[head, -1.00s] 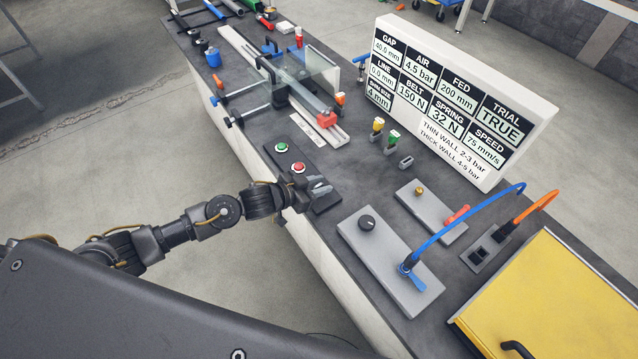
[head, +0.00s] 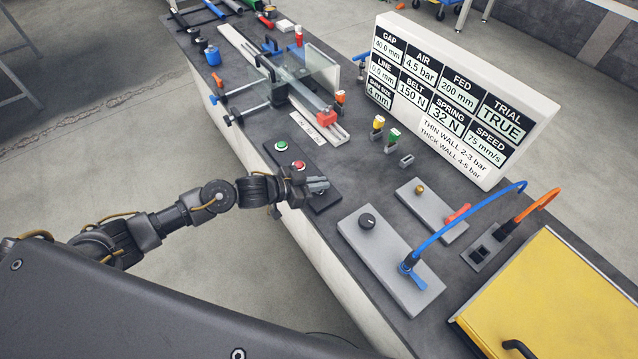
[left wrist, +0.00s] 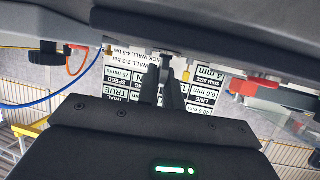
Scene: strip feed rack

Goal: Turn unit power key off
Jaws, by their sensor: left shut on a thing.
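The dark control panel (head: 322,199) lies along the table's near edge, with a green button (head: 281,146) and a red button (head: 299,166). My left gripper (head: 318,185) is over the panel's near end, just past the red button. Its fingers are closed together on something small at the panel, where the unit power key would be. The key itself is hidden by the fingers, so its angle cannot be read. In the left wrist view the dark fingers (left wrist: 162,92) reach up to the panel's underside-looking edge. My right gripper is not in view.
A grey box with a black knob (head: 367,221) and blue hose (head: 455,228) stands right of the panel. The white display board (head: 520,150) reads TRIAL TRUE. A clear guard (head: 318,72) covers the rail behind. A yellow panel (head: 560,295) is at the right.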

